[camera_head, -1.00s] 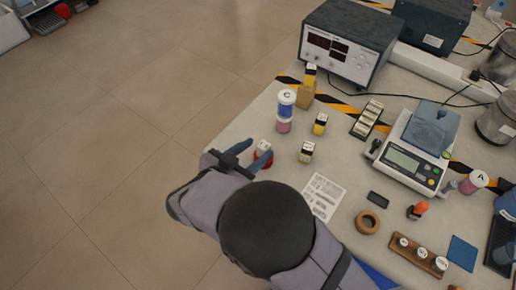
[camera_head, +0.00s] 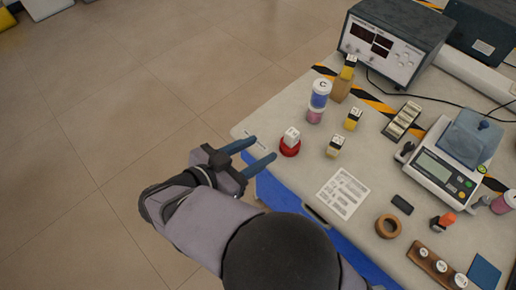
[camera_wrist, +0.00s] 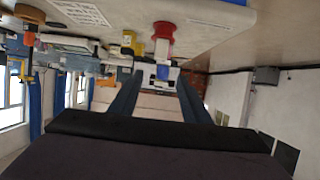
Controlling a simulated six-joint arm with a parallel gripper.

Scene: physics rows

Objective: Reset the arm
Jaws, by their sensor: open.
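My gripper (camera_head: 257,154) is open and empty in the head view. Its two blue fingers are spread and point right, at the table's left edge beside the red round base (camera_head: 289,149) with a white labelled block (camera_head: 291,136) on it. I see a gap between the fingertips and that base. In the wrist view my blue fingers (camera_wrist: 155,92) stand apart with nothing held between them. The wrist picture is upside down, with the red base (camera_wrist: 163,32) above the fingers.
On the table (camera_head: 260,128) stand a jar marked C (camera_head: 320,92), small yellow-and-white blocks (camera_head: 335,146), a printed sheet (camera_head: 342,193), a wooden ring (camera_head: 388,226), a scale (camera_head: 445,170) and a power supply (camera_head: 390,48). Open floor (camera_head: 90,190) lies to the left.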

